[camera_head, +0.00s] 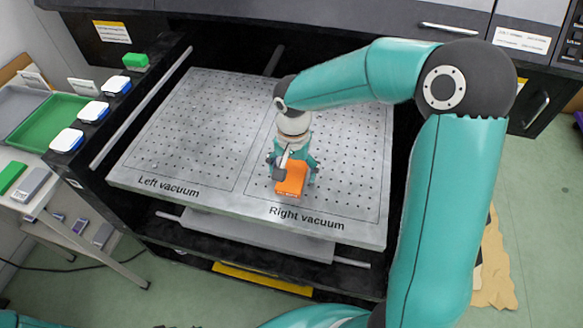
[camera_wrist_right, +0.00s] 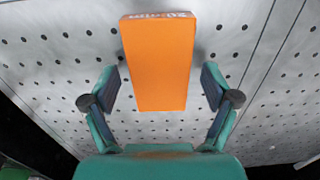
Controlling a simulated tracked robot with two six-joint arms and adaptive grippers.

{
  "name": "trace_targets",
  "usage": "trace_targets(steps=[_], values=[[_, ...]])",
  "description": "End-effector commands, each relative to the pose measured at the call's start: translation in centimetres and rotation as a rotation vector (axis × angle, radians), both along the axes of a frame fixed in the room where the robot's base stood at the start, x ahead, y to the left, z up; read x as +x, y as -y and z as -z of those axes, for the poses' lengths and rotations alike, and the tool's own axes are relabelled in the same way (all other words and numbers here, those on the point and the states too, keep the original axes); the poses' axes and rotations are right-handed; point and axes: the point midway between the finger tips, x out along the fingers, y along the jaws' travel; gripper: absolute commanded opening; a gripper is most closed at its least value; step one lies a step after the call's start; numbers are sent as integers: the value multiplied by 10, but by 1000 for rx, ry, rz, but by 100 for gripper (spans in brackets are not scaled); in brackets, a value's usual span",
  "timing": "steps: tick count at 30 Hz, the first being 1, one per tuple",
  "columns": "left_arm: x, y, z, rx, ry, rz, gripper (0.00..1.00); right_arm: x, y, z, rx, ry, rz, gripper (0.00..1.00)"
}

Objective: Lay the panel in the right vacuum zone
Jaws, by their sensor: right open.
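The orange panel (camera_head: 291,180) lies on the perforated metal bed inside the zone marked Right vacuum (camera_head: 345,150), near its front left part. My right gripper (camera_head: 293,172) is right above and around the panel. In the right wrist view the orange panel (camera_wrist_right: 158,62) lies between the two open fingers of my right gripper (camera_wrist_right: 160,92), with a gap on each side. White lettering shows on its end face. The zone marked Left vacuum (camera_head: 190,125) is empty. My left gripper is not in view.
Several white and blue buttons or caps (camera_head: 92,112) and a green one (camera_head: 136,61) line the left edge of the machine. A side table with a green tray (camera_head: 45,122) stands at the left. The bed around the panel is clear.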

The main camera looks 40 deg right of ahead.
Motion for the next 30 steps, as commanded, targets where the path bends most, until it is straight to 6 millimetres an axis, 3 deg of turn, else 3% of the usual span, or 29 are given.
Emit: trace_targets(steps=[8, 21, 30], values=[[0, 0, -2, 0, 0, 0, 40, 1, 0, -23, -2, 6, 0, 87], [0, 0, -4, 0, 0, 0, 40, 1, 0, -106, 0, 4, -1, 87], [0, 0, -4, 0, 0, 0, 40, 0, 0, -123, 1, 1, -1, 87]])
